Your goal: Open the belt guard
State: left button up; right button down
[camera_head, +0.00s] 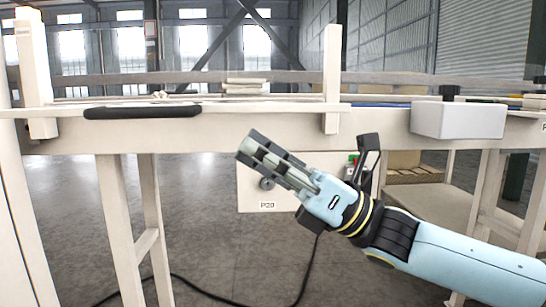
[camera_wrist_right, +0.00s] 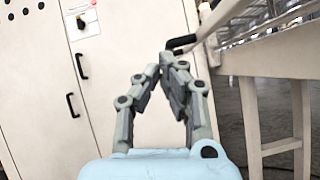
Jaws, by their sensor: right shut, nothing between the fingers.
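A long black handle bar (camera_head: 143,112) lies along the front of the pale machine frame (camera_head: 230,130), at the left in the head view. I take it to be the handle of the belt guard; the guard's own outline is hard to make out. A black handle also shows in the right wrist view (camera_wrist_right: 181,42), just beyond my fingertips. My right gripper (camera_head: 246,150) is shut and empty, pointing up and left, in front of the frame and right of the bar in the head view. It also shows in the right wrist view (camera_wrist_right: 167,60). My left gripper is not in view.
A panel marked P20 (camera_head: 262,206) with a dark knob hangs below the frame behind my right gripper. A light grey box (camera_head: 458,120) is mounted at the right. A cable (camera_head: 200,290) runs across the floor. White cabinet doors (camera_wrist_right: 110,95) with black handles fill the left of the wrist view.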

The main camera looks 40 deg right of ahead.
jog(key=shift+p+v, duration=0.3)
jog(key=shift+v, duration=0.7)
